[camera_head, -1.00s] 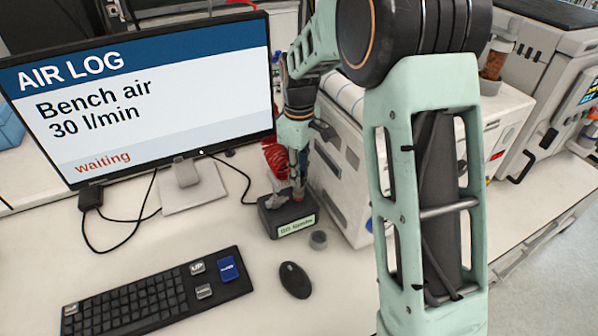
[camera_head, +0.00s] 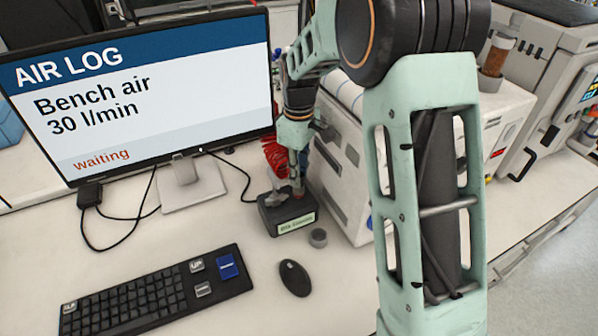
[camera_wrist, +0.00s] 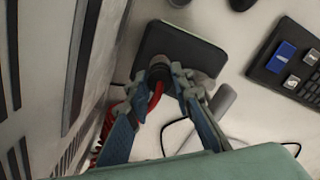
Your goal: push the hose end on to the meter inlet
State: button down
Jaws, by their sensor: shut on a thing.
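The meter is a dark box (camera_head: 273,220) with a green label on its front, standing on the bench beside the white cabinet. Its dark top (camera_wrist: 190,45) also shows in the wrist view. My gripper (camera_head: 295,190) is right above the box, pointing down. In the wrist view my gripper (camera_wrist: 161,84) is shut on the dark round hose end (camera_wrist: 160,70), with the red hose (camera_wrist: 154,98) running back between the fingers. The hose end is at the box's top. The inlet is hidden under it, so I cannot tell whether the two are joined. Coiled red hose (camera_head: 273,156) hangs behind my gripper.
A monitor (camera_head: 140,95) reads "Bench air 30 l/min" and "waiting". A keyboard (camera_head: 150,295), mouse (camera_head: 294,278) and small grey ring (camera_head: 318,237) lie in front. The white cabinet (camera_head: 340,180) stands close on the right.

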jog(key=shift+s+f, duration=0.15)
jog(key=shift+f, duration=0.1)
dwell(0.5)
jog(key=c, duration=1.1)
grip_release()
jog(key=shift+c, duration=0.2)
jog(key=shift+r, duration=0.1)
jog(key=shift+r+p, duration=2.4)
jog(key=shift+r, duration=1.1)
jog(key=shift+w+f, duration=0.15)
jog(key=shift+w, duration=0.05)
